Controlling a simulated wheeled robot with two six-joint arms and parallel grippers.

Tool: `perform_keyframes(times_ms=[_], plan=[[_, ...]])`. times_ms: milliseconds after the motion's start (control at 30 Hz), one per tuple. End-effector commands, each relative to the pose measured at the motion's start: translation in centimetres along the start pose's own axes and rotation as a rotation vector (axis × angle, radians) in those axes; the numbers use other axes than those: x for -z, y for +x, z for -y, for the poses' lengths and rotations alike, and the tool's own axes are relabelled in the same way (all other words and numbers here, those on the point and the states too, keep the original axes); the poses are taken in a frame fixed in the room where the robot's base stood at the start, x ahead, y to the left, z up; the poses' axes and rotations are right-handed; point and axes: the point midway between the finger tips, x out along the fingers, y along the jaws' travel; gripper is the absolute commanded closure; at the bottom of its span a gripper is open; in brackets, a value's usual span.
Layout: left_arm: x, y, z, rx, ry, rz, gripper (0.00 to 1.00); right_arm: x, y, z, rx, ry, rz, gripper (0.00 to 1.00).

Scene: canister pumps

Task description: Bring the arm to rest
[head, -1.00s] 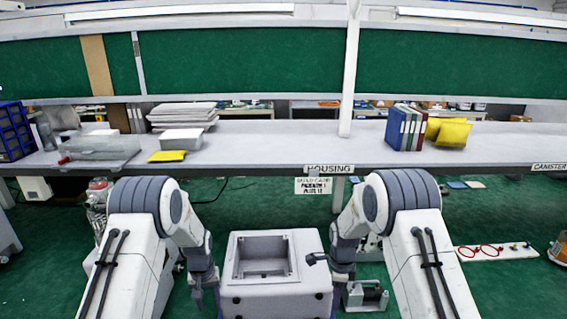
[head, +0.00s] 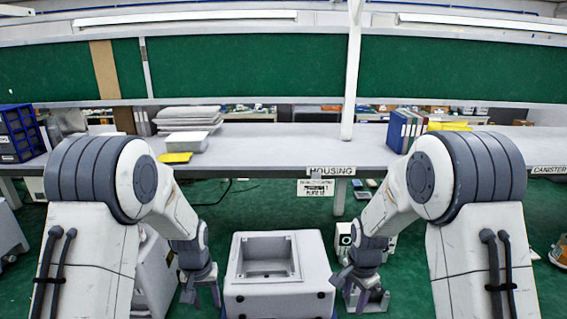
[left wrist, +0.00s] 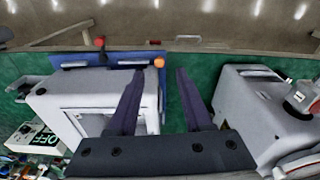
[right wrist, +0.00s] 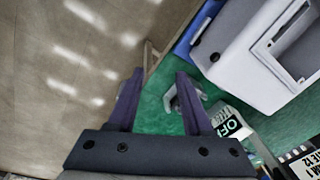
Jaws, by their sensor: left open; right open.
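My left gripper (head: 201,290) hangs low at the left of the white housing box in the head view. Its two dark fingers stand apart and empty in the left wrist view (left wrist: 160,82). My right gripper (head: 352,286) hangs at the right of the same box. Its fingers are also apart, with nothing between them, in the right wrist view (right wrist: 158,78). Both of my arms are bent, with their elbows out to the sides and their forearms reaching inward and down.
The white box (head: 277,303) with a square opening stands between my grippers. A long grey bench (head: 280,150) runs across behind, with a HOUSING label (head: 331,170) on its edge. Green floor shows below.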

Motion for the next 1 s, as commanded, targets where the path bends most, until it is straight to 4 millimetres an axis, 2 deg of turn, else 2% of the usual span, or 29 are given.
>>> perform_keyframes(times_ms=[33,100,200,400,633,700,867,1000], plan=[[-1.1,-1.7,0.0,-0.002,0.012,-0.019,0.50,-0.4,-1.4,-1.1,0.015,-0.097,-0.009,0.50],[-2.9,-3.5,0.0,-0.004,0.028,-0.040,0.50,-1.1,-3.0,-2.7,0.032,-0.255,-0.023,0.50],[-5.4,-5.6,0.1,-0.006,0.052,-0.066,0.50,-2.0,-4.8,-4.9,0.049,-0.467,-0.045,0.50],[-9.5,-8.1,0.2,-0.009,0.087,-0.107,0.50,-3.7,-6.9,-8.6,0.066,-0.787,-0.086,0.50],[-13.6,-9.6,0.5,-0.011,0.118,-0.145,0.50,-5.4,-8.2,-12.2,0.072,-1.077,-0.132,0.50],[-14.3,-8.7,-1.5,-0.025,0.181,-0.127,0.50,-7.4,-7.3,-11.5,0.079,-1.133,-0.108,0.50],[-16.8,-8.2,-4.9,-0.052,0.304,-0.088,0.50,-11.6,-6.8,-11.6,0.085,-1.255,-0.060,0.50],[-20.0,-7.7,-7.8,-0.076,0.437,-0.047,0.50,-15.9,-6.3,-12.4,0.090,-1.386,-0.008,0.50]])
